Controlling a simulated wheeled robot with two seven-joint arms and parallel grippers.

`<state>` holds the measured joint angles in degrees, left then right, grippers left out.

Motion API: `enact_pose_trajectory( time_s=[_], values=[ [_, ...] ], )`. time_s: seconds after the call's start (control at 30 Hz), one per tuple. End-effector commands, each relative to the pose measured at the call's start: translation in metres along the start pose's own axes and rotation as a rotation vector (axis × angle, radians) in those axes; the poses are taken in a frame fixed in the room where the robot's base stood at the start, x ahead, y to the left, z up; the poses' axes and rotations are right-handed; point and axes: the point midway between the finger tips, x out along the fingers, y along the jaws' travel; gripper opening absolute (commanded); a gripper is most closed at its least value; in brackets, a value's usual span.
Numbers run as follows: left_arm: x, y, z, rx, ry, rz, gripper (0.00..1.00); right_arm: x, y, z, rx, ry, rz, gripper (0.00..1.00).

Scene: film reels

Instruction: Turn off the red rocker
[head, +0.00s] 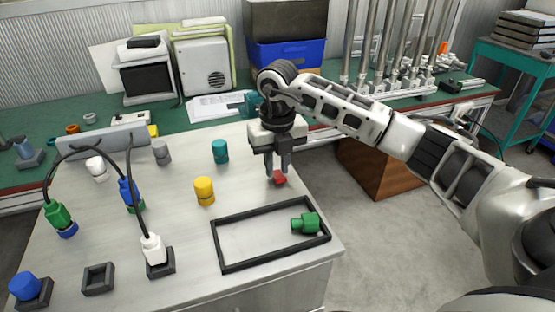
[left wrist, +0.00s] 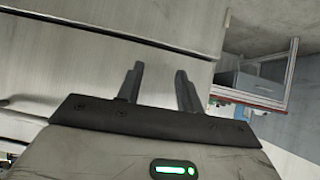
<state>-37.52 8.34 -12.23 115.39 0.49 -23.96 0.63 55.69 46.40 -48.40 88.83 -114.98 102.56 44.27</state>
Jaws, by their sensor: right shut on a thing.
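The red rocker (head: 279,178) is a small red piece on the grey metal tabletop, near the table's back right edge. My right gripper (head: 272,172) points down over it, with its fingertips at the red piece. The fingers are shut on it and partly hide it, so I cannot tell which way the rocker is tipped. My left gripper (left wrist: 157,78) shows only in the left wrist view. Its two fingers are apart with nothing between them, in front of a plain grey metal surface.
A black rectangular frame (head: 222,246) with a green connector (head: 306,223) lies in front of the rocker. Yellow (head: 204,191) and teal (head: 220,151) cylinders stand to the left. Cabled plugs, such as a white one (head: 152,248), stand farther left. A green bench (head: 195,112) lies behind.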

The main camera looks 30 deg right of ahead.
Motion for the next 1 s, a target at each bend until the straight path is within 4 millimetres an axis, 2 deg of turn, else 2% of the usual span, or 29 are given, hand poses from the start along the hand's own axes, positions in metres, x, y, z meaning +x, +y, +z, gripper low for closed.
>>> enact_pose_trajectory(
  time_s=[0.17,0.2,0.27,0.3,0.57,0.67,0.77,1.0],
  values=[
    [0.001,-0.001,-0.001,0.000,0.002,-0.001,0.36,-0.001,0.000,0.000,0.001,-0.002,0.000,0.00],
    [0.001,-0.001,-0.001,0.000,0.002,-0.001,0.36,-0.001,0.000,0.000,0.001,-0.002,0.000,0.24],
    [0.001,-0.001,-0.001,0.000,0.002,-0.001,0.36,-0.001,0.000,0.000,0.001,-0.002,0.000,0.41],
    [0.001,-0.001,-0.001,0.000,0.002,-0.001,0.36,-0.001,0.000,0.000,0.001,-0.002,0.000,0.44],
    [0.000,-0.001,-0.002,-0.001,0.004,-0.002,0.36,-0.001,0.000,0.000,0.000,-0.003,0.001,0.44],
    [0.000,-0.001,-0.001,-0.001,0.003,-0.001,0.36,-0.007,0.000,0.001,0.000,-0.004,0.001,0.44],
    [0.000,0.000,0.001,-0.002,0.001,-0.001,0.36,-0.020,0.000,0.001,0.001,-0.007,0.002,0.44],
    [0.001,0.001,0.004,-0.005,0.001,0.002,0.36,-0.077,0.000,0.001,0.000,-0.010,0.003,0.44]
  ],
)
